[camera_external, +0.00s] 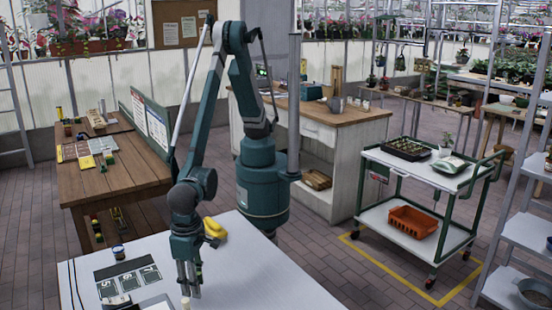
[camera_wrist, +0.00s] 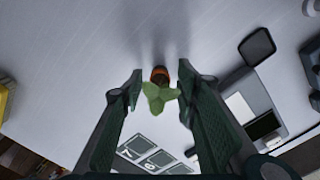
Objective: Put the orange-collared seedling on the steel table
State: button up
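In the wrist view, a small seedling with pale green leaves (camera_wrist: 158,97) and an orange-brown collar (camera_wrist: 160,74) is between the two fingers of my gripper (camera_wrist: 160,78). The fingers are apart, one on each side, and I see no firm contact with it. In the external view my gripper (camera_external: 189,286) points down low over the pale grey table (camera_external: 240,275), near its front edge. A small pale thing (camera_external: 185,303) shows below the fingertips; I cannot tell whether it is the seedling. What is under the seedling is hidden by its leaves.
A dark panel with numbered squares (camera_external: 125,280), a small jar (camera_external: 118,251) and a yellow object (camera_external: 215,229) are on the grey table. A dark square item (camera_wrist: 257,47) lies to the right in the wrist view. A cart (camera_external: 408,165) and wooden bench (camera_external: 100,170) stand beyond.

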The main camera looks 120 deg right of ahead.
notch_tip(320, 180, up, 11)
jog(key=p, duration=0.1)
jog(key=shift+f, duration=0.2)
dwell(0.7)
dwell(0.3)
jog(key=d+r+n+t, duration=0.1)
jog(key=d+r, duration=0.5)
jog(key=d, duration=0.5)
jog(key=d+r+n+t+y, duration=0.1)
jog(key=d+r+n, duration=0.1)
jog(key=d+r, duration=0.75)
jog(key=d+r+n+t, duration=0.1)
jog(key=d+r, duration=0.3)
jog(key=d, duration=1)
jog(key=s+d+n+t, duration=0.2)
jog(key=s+d, duration=0.7)
jog(key=d, duration=0.4)
jog(key=s+d+n+t+h, duration=0.1)
jog(key=s+d+n+t, duration=0.1)
jog(key=s+d, duration=0.8)
jog(key=d+n, duration=0.1)
jog(key=d, duration=0.2)
jog(key=shift+d, duration=0.25)
